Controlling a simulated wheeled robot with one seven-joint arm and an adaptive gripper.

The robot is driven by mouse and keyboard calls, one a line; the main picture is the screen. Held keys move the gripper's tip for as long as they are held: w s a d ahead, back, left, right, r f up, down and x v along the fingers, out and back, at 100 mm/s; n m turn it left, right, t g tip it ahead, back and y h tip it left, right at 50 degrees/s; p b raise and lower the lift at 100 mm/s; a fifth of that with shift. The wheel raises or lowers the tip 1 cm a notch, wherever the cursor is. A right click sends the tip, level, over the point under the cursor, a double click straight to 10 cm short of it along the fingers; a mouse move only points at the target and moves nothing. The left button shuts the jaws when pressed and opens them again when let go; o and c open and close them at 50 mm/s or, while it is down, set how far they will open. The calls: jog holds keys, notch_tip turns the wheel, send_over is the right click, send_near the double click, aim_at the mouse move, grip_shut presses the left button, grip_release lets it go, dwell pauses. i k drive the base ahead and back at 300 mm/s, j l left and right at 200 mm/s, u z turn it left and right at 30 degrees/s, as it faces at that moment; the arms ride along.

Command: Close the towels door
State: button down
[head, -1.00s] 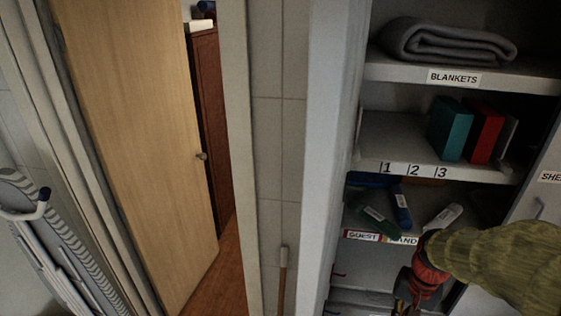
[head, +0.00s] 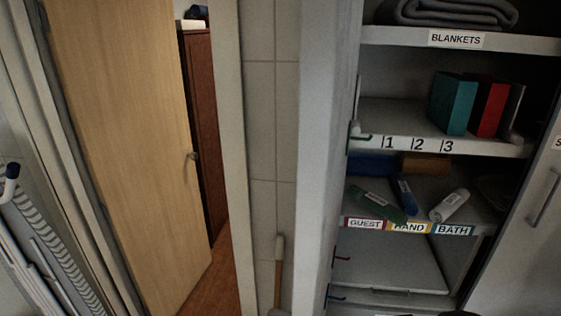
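No door with a readable towels label shows in the head view. The cupboard stands open, and its towel shelf (head: 345,222) carries GUEST, HAND and BATH labels. On it lie a dark green roll (head: 378,203), a blue roll (head: 405,198) and a white roll (head: 450,205), each with a tag. A pale upright panel (head: 325,130) borders the opening on the left; I cannot tell whether it is an open door or the cupboard's side. A grey door (head: 525,235) with a bar handle is at the right, its label cut off. My gripper is out of view.
Above are a BLANKETS shelf (head: 400,38) with a folded grey blanket (head: 450,12), and a numbered shelf (head: 390,115) with teal and red books. A wooden room door (head: 125,140) stands ajar at left. A wooden-handled tool (head: 278,275) leans on the tiled wall.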

aim_at(330, 36)
jog(key=k+j+z, duration=0.2)
jog(key=k+j, duration=0.15)
jog(key=j, duration=0.15)
jog(key=k+j+z, duration=0.25)
jog(key=k+j, duration=0.1)
jog(key=j, duration=0.1)
